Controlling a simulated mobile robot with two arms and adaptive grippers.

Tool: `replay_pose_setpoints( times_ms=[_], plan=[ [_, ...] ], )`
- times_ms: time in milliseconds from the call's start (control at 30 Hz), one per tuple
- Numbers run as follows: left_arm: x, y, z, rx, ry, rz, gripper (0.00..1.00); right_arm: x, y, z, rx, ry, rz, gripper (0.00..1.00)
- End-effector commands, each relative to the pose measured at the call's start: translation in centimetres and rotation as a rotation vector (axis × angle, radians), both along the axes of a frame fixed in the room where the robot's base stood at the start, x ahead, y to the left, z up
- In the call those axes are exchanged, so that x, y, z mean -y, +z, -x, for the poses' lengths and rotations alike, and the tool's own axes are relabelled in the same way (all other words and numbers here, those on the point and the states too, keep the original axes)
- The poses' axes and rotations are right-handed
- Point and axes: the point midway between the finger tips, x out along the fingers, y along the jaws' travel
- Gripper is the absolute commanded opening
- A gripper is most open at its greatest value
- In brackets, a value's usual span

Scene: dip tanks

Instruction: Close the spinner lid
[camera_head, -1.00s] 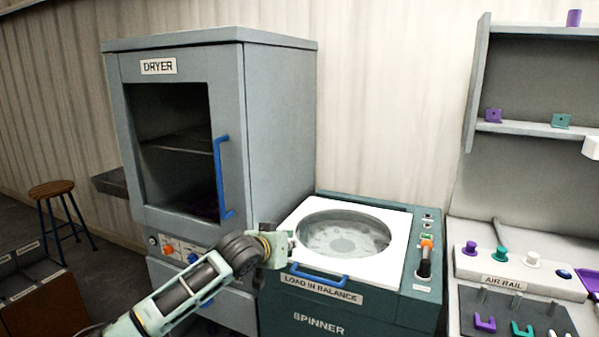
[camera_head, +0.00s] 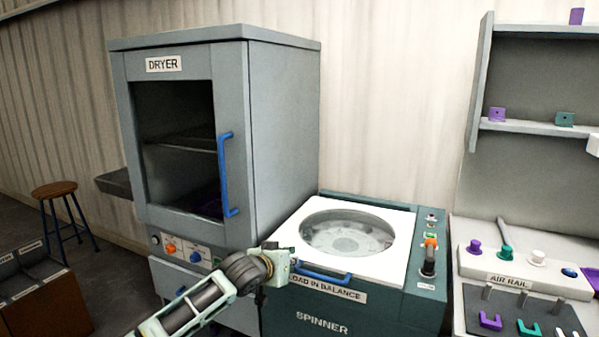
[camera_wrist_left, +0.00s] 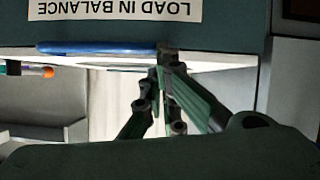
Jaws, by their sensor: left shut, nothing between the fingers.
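The spinner (camera_head: 380,302) is a dark green cabinet. Its white lid (camera_head: 397,247) with a round clear window (camera_head: 347,232) lies flat over the top. A blue bar handle (camera_head: 325,277) runs along the lid's front edge; it also shows in the left wrist view (camera_wrist_left: 95,47), where the picture is upside down. My left gripper (camera_head: 288,263) is shut and empty at the lid's front left corner, beside the left end of the handle. In the left wrist view its fingers (camera_wrist_left: 163,70) overlap the handle's end; I cannot tell whether they touch it. My right gripper is not in view.
The grey dryer (camera_head: 283,130) stands close on the left, with a blue door handle (camera_head: 228,175). A control strip with an orange-topped lever (camera_head: 430,255) runs along the spinner's right side. The air rail (camera_head: 520,262) bench is further right. A stool (camera_head: 55,190) stands far left.

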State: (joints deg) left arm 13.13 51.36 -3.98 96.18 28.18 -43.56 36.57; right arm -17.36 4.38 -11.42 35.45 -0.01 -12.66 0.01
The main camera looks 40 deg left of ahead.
Motion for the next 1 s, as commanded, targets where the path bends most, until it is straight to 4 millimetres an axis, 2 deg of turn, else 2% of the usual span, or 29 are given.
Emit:
replay_pose_setpoints(
  times_ms=[233,533,600,1000],
  plan=[
    [0.0,0.9,-0.1,-0.001,-0.001,0.002,0.0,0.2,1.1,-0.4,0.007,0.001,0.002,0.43],
    [-0.4,4.8,-0.7,0.002,-0.001,0.001,0.0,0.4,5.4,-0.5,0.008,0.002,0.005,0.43],
    [-0.2,4.0,0.5,-0.002,-0.003,-0.001,0.0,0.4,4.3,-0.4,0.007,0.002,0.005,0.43],
    [1.0,5.5,6.5,-0.001,-0.003,-0.002,0.0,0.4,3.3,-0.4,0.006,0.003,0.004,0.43]
  ],
)
